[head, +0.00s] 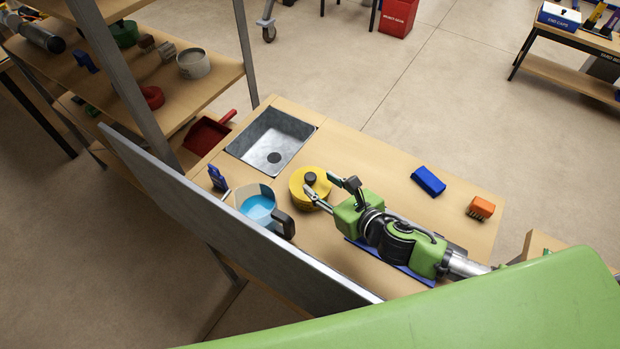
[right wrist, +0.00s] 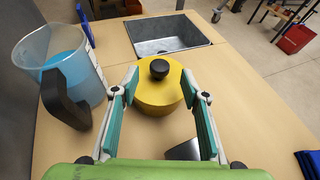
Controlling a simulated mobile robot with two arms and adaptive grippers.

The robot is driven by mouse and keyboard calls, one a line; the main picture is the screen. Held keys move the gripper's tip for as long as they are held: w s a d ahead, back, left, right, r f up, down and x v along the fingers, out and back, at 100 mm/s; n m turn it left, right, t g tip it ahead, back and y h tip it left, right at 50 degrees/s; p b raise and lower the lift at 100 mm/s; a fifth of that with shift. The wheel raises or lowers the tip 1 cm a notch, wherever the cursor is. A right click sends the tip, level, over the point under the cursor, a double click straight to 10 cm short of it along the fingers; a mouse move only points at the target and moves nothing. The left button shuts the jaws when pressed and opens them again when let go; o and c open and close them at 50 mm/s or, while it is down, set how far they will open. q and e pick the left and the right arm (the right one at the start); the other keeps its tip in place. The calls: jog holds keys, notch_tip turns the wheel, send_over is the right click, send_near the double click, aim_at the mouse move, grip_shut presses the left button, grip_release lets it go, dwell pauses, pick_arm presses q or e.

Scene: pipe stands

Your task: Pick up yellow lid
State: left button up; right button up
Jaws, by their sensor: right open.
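My right gripper (head: 320,188) is open, with one finger at each side of the lid's near part. In the right wrist view the fingers (right wrist: 160,95) flank the lid and do not close on it; whether either touches it I cannot tell. My left gripper is not in view.
A clear jug of blue liquid (head: 258,208) with a dark handle stands close left of the lid. A metal sink (head: 272,141) lies beyond. A blue block (head: 428,181) and an orange brush (head: 481,207) lie to the right. A grey panel (head: 220,215) edges the bench.

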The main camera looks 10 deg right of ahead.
aim_at(312, 178)
jog(key=shift+w+a+f, duration=0.1)
jog(key=shift+w+a, duration=0.15)
jog(key=shift+w, duration=0.15)
jog(key=shift+w+f, duration=0.1)
jog(key=shift+w+a+p, duration=0.1)
jog(key=shift+w+p, duration=0.1)
jog(key=shift+p, duration=0.1)
jog(key=shift+w+a+f, duration=0.15)
jog(key=shift+w+f, duration=0.05)
jog(key=shift+w, duration=0.15)
jog(key=p+x, duration=0.1)
jog(key=x, duration=0.2)
jog(key=shift+f, duration=0.1)
jog(key=shift+w+a+f, duration=0.15)
jog(key=shift+w+f, duration=0.05)
jog(key=shift+w, duration=0.05)
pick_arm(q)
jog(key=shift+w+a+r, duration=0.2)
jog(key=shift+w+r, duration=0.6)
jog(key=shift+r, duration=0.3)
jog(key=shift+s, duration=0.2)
pick_arm(e)
grip_shut()
